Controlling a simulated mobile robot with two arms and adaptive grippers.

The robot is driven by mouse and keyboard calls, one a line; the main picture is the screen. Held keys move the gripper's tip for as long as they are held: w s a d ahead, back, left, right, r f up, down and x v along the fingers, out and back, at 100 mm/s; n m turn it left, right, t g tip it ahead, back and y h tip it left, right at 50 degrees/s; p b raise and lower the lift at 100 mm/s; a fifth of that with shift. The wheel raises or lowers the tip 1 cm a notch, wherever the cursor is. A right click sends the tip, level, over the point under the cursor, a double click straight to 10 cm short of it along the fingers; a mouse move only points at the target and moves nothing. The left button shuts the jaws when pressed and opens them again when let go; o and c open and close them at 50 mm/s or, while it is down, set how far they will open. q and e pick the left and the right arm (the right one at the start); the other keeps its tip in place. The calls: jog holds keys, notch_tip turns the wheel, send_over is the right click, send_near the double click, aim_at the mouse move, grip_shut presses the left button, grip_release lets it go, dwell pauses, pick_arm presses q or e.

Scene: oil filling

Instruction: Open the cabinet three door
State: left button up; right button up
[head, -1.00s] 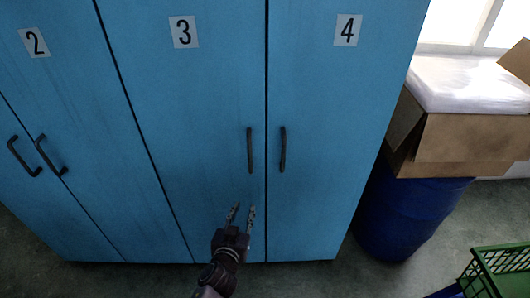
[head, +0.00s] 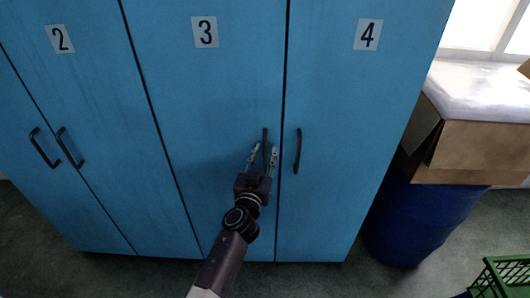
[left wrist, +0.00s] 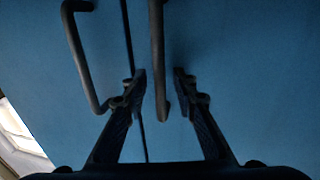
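The blue cabinet door three (head: 205,100) is shut, with a "3" label at its top. Its dark vertical handle (head: 265,136) is near the door's right edge. My left gripper (head: 262,155) is open, with one finger on each side of the lower part of this handle. In the left wrist view the same handle (left wrist: 158,50) comes down between the two spread fingers (left wrist: 158,88), with a gap on both sides. The lower part of the handle is partly hidden by my gripper in the head view. My right gripper is not in view.
Door four (head: 345,120), with its own handle (head: 298,152), is close beside on the right. Door two (head: 75,110) is on the left. A blue barrel (head: 418,215) with a cardboard box (head: 475,150) stands right of the cabinet. A green crate (head: 505,275) is at lower right.

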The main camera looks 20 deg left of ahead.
pick_arm(q)
jog(key=shift+w, duration=0.15)
jog(key=shift+c, duration=0.2)
grip_shut()
